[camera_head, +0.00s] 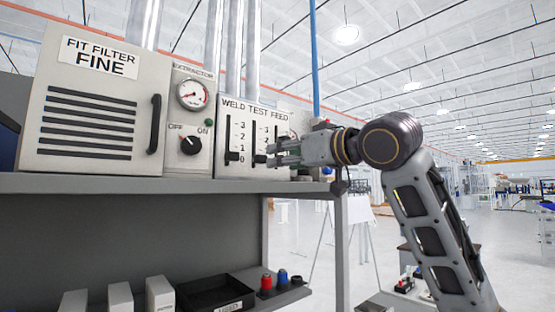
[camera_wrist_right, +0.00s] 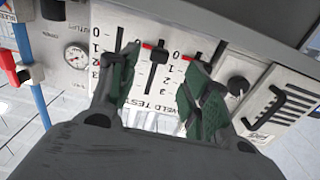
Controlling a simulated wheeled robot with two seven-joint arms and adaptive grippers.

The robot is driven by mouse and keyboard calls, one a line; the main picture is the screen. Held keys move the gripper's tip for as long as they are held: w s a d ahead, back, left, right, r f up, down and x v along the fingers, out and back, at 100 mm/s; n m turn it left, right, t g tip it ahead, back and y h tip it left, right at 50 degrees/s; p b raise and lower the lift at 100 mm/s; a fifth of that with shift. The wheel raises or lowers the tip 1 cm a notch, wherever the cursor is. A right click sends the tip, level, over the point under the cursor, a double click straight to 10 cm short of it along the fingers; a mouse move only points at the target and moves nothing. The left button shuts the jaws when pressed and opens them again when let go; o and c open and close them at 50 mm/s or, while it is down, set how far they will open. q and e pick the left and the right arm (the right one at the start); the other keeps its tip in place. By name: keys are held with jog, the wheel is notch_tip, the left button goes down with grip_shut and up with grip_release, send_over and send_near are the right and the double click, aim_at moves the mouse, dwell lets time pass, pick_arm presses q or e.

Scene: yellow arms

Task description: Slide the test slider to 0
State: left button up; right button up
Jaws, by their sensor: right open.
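The test slider (camera_head: 259,158) is a black knob on the middle track of the white WELD TEST FEED panel (camera_head: 270,112). It sits low on its track, near the 0 end; its exact mark is hard to read. In the right wrist view, which shows the panel upside down, the test slider (camera_wrist_right: 158,53) lies near the red mark between the finger lines. My right gripper (camera_head: 274,155) is open in front of the panel, its green-padded fingers (camera_wrist_right: 155,85) spread either side of the test track. Contact cannot be told. My left gripper is out of view.
The weld slider (camera_head: 231,157) stands close on the left, also low. The extractor knob (camera_head: 191,145) and filter cabinet (camera_head: 90,110) are further left. The grey shelf (camera_head: 170,184) runs just below the panel. A blue pole (camera_head: 314,60) rises behind at the right.

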jog(key=shift+v, duration=0.9)
